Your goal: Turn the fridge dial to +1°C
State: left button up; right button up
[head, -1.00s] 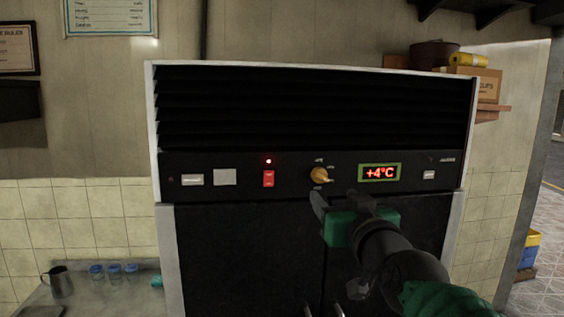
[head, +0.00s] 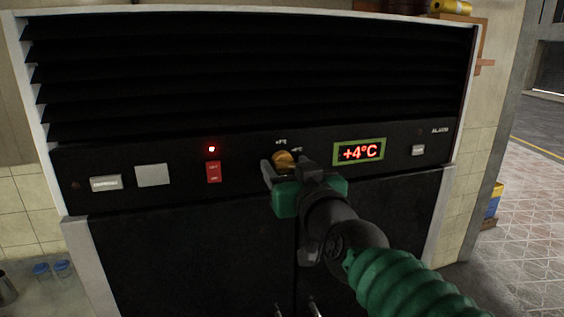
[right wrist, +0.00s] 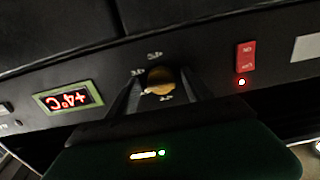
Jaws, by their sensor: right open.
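The fridge dial (head: 283,160) is a small brass-coloured knob on the black control panel, with small markings around it. The display (head: 359,152) to its right reads +4°C in red. My right gripper (head: 284,168) is open at the dial, with its fingers on either side of the knob. In the right wrist view the dial (right wrist: 160,81) sits between the two dark fingertips of my gripper (right wrist: 160,92). I cannot tell whether the fingers touch it. My gripper hides the dial's lower part in the head view. My left gripper is not in view.
A red switch (head: 214,172) with a lit red lamp (head: 211,149) is left of the dial. Black vents (head: 250,75) lie above the panel and dark fridge doors (head: 190,255) below.

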jog(key=shift+o, duration=0.2)
jog(key=shift+d+f, duration=0.15)
jog(key=shift+d, duration=0.75)
jog(key=shift+a, duration=0.1)
jog(key=shift+c, duration=1.3)
jog(key=shift+s+a, duration=0.25)
jog(key=shift+a, duration=0.7)
jog(key=c, duration=0.5)
jog(key=shift+a, duration=0.25)
jog(key=shift+c, duration=2.2)
jog(key=shift+w+d, duration=0.15)
jog(key=shift+d, duration=0.45)
grip_shut()
jog(key=shift+a, duration=0.4)
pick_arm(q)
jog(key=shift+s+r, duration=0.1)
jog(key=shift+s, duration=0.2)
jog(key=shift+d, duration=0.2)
pick_arm(e)
jog(key=shift+d+f, duration=0.1)
jog(key=shift+d, duration=0.15)
